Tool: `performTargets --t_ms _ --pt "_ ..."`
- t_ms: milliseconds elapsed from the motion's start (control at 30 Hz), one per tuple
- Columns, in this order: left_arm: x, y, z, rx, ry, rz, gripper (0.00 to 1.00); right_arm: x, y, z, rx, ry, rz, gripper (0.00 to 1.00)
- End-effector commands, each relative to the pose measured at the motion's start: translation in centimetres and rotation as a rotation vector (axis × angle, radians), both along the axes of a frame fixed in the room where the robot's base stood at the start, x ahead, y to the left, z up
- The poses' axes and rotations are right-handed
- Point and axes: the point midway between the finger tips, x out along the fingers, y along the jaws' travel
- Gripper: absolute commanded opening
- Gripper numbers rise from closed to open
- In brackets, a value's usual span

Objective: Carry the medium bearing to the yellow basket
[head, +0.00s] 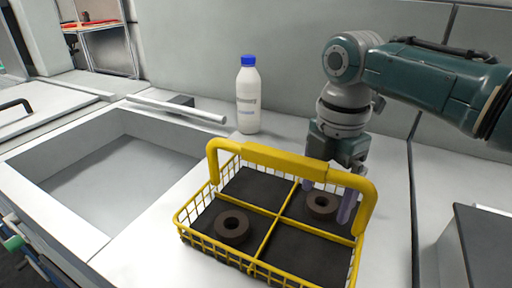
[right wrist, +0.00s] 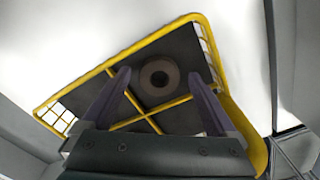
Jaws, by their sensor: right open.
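The yellow wire basket (head: 262,252) stands on the white counter, its dark floor split into compartments by yellow bars. A dark ring-shaped bearing (head: 322,205) lies in the back right compartment. Another dark bearing (head: 232,227) lies in the front left compartment; I cannot tell for sure which is the medium one. My right gripper (head: 328,202) points down into the back right compartment, its open fingers on either side of that bearing. In the right wrist view, the bearing (right wrist: 159,77) shows between the open fingertips (right wrist: 158,73), with visible gaps. My left gripper is out of view.
The basket's raised yellow handle (head: 285,160) passes close to my right gripper. A white bottle with a blue cap (head: 248,97) stands behind the basket. A sink (head: 120,165) opens to the left. A grey box (head: 485,245) is at the right.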

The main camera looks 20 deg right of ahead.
Motion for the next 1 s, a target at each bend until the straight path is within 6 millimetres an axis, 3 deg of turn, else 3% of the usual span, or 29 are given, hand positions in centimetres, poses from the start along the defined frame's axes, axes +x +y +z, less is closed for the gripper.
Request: performTargets --t_ms 300,500,700,1000 --pt "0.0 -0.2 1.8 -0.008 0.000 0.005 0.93 0.2 0.0 6.9 -0.001 -0.006 0.001 0.93" --pt "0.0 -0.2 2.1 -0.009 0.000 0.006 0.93 0.1 0.0 10.4 0.000 -0.004 0.000 0.93" --pt "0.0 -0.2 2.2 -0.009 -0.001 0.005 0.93 0.0 0.0 11.7 0.001 0.000 0.000 0.93" --pt "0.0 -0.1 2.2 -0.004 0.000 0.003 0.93 0.0 0.0 11.7 0.001 0.000 0.000 0.93"
